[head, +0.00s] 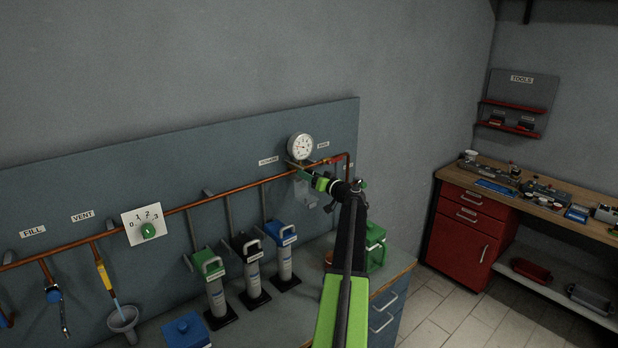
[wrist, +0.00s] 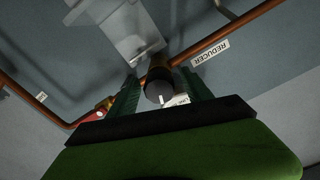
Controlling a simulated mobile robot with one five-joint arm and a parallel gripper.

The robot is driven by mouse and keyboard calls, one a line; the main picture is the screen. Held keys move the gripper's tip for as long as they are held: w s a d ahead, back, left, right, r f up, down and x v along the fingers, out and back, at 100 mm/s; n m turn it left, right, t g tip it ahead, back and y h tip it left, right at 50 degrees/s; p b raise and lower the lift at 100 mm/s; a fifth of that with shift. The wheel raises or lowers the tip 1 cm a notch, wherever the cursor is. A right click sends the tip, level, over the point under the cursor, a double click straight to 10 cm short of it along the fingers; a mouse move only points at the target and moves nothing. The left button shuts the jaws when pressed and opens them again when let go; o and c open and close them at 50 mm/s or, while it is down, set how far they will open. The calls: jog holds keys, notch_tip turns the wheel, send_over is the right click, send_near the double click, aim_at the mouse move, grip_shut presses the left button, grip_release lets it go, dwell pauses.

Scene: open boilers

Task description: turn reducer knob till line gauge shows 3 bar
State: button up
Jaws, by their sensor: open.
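The line gauge (head: 300,147) is a round white dial above the copper pipe in the head view. Its needle is too small to read surely. The reducer knob (wrist: 160,93) is dark and round with a white mark, below a brass-coloured body in the wrist view. My gripper (wrist: 162,90) is open, with one green finger on each side of the knob. I cannot tell whether the fingers touch it. In the head view my gripper (head: 303,172) is at the pipe just below the gauge and hides the knob. The REDUCER label (wrist: 210,54) is beside the pipe.
The copper pipe (head: 220,199) runs along the blue-grey panel. A green selector knob (head: 148,230) sits on a numbered plate at left. Several grey cylinders with handles, one blue-topped (head: 282,235), stand on the bench below. A green box (head: 376,247) stands behind my arm.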

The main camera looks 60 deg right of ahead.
grip_shut()
jog(key=shift+a+f, duration=0.1)
jog(key=shift+f, duration=0.05)
jog(key=shift+r+m, duration=0.2)
jog(key=shift+m, duration=0.4)
jog(key=m, duration=0.6)
jog(key=shift+m, duration=0.4)
jog(key=m, duration=0.4)
jog(key=shift+m, duration=2.1)
